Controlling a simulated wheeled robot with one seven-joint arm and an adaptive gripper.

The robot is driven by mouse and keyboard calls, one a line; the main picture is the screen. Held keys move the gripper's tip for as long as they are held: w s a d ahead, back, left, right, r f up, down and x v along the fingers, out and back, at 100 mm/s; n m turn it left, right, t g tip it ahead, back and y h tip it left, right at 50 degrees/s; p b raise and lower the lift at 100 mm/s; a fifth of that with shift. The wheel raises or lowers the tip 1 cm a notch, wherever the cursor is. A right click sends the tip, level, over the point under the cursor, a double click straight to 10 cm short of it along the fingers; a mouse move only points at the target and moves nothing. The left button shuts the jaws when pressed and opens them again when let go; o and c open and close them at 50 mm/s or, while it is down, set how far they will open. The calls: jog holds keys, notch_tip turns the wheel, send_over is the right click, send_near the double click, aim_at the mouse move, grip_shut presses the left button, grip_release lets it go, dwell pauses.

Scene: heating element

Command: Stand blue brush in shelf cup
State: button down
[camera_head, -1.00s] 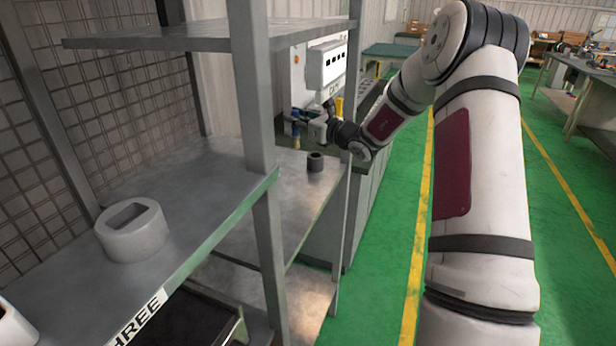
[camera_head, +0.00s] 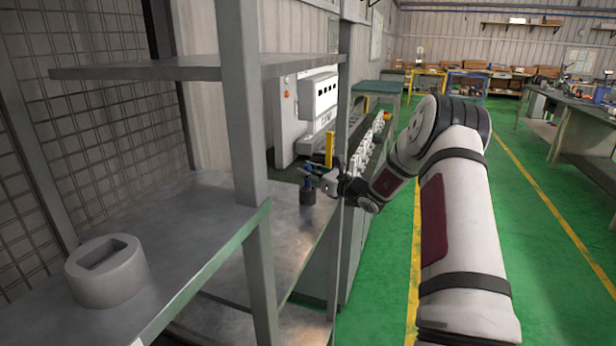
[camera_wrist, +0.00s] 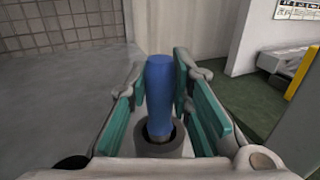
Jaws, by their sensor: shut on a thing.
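The blue brush (camera_head: 308,184) stands about upright at the dark grey cup (camera_head: 307,198) on the shelf (camera_head: 282,236). In the wrist view, the brush (camera_wrist: 159,88) has its blue end up and its lower end inside the rim of the cup (camera_wrist: 160,149). I cannot see whether it touches the cup's bottom. My gripper (camera_head: 313,177) reaches in from the right, just above the cup. It is shut on the brush, with teal finger pads on both sides of it in the wrist view.
A grey upright post (camera_head: 246,110) stands left of the cup, and another post (camera_head: 341,120) stands behind my gripper. An upper shelf (camera_head: 190,66) is above. A grey block with a slot (camera_head: 106,272) sits on the nearer shelf. The green floor (camera_head: 375,290) at right is clear.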

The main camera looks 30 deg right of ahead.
jog(key=shift+f, duration=0.65)
jog(key=shift+f, duration=0.1)
jog(key=c, duration=1.4)
grip_release()
jog(key=shift+f, duration=0.1)
jog(key=shift+c, duration=0.2)
jog(key=shift+s+d+r, duration=0.1)
jog(key=shift+s+r, duration=0.1)
jog(key=v, duration=1.1)
jog(key=shift+s, duration=0.3)
jog(key=shift+d, duration=0.1)
